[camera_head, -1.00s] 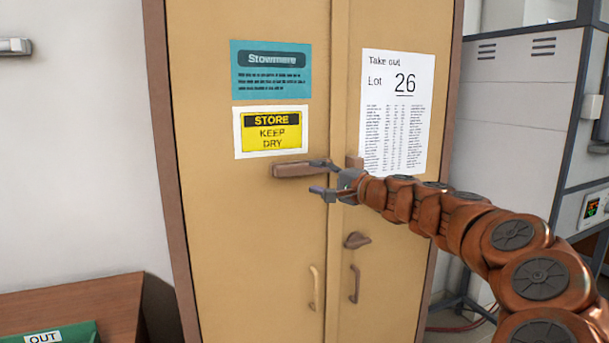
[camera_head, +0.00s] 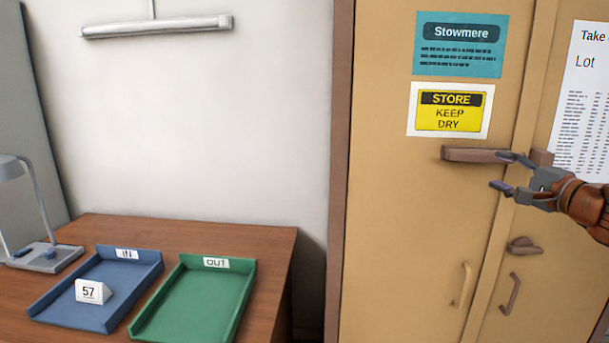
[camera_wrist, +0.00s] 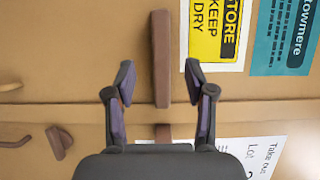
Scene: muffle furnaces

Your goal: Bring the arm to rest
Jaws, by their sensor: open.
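My gripper (camera_head: 502,172) is open and empty in front of the tan cabinet (camera_head: 395,235), at the right of the head view. Its fingers point left, near the right end of a brown wooden bar (camera_head: 470,154) that lies level on the left door. In the wrist view the same bar (camera_wrist: 161,45) shows between the two spread fingers (camera_wrist: 159,80), beyond them. I see no finger closed on it, and cannot tell how far off it is. Most of my arm is outside the head view.
A brown desk (camera_head: 270,245) stands left of the cabinet, with a blue IN tray (camera_head: 135,268), a green OUT tray (camera_head: 200,295) and a lamp (camera_head: 40,255). A white card marked 57 (camera_head: 92,291) stands in the blue tray. A brown knob (camera_head: 524,245) and door handles sit lower on the cabinet.

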